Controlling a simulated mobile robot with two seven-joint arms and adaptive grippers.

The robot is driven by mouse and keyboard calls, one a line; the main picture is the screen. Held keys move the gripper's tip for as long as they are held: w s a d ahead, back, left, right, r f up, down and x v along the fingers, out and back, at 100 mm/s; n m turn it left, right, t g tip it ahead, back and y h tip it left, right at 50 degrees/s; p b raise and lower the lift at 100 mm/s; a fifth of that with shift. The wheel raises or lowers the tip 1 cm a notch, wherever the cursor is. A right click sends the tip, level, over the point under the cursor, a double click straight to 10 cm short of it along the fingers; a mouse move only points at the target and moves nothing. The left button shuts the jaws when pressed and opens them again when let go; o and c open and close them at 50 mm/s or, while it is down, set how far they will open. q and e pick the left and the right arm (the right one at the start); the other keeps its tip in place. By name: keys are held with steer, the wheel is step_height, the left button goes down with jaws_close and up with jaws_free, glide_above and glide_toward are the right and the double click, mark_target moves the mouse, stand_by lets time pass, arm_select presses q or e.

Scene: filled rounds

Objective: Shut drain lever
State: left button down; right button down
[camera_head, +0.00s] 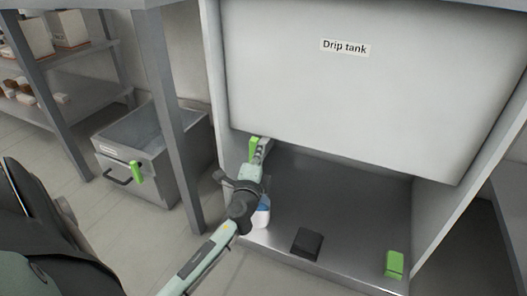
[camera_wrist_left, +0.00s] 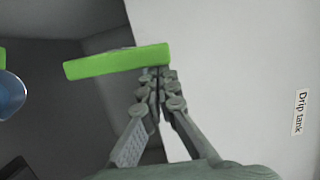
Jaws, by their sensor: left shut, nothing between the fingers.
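The drain lever is a bright green bar (camera_head: 253,147) below the left part of the drip tank (camera_head: 345,85). In the left wrist view the green lever (camera_wrist_left: 110,62) lies nearly level across the picture. My left gripper (camera_head: 264,147) is shut and empty, with its fingertips right beside the lever. In the left wrist view the fingertips (camera_wrist_left: 157,74) are at the lever's right end; I cannot tell whether they touch it. The lever's mount is hidden. My right gripper is not in view.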

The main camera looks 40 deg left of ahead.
arm_select(q)
steer(key=shift+a+r+n, duration=0.1)
steer(key=shift+a+n, duration=0.1)
steer(key=shift+n, duration=0.3)
steer(key=shift+d, duration=0.1)
stand_by(0.3)
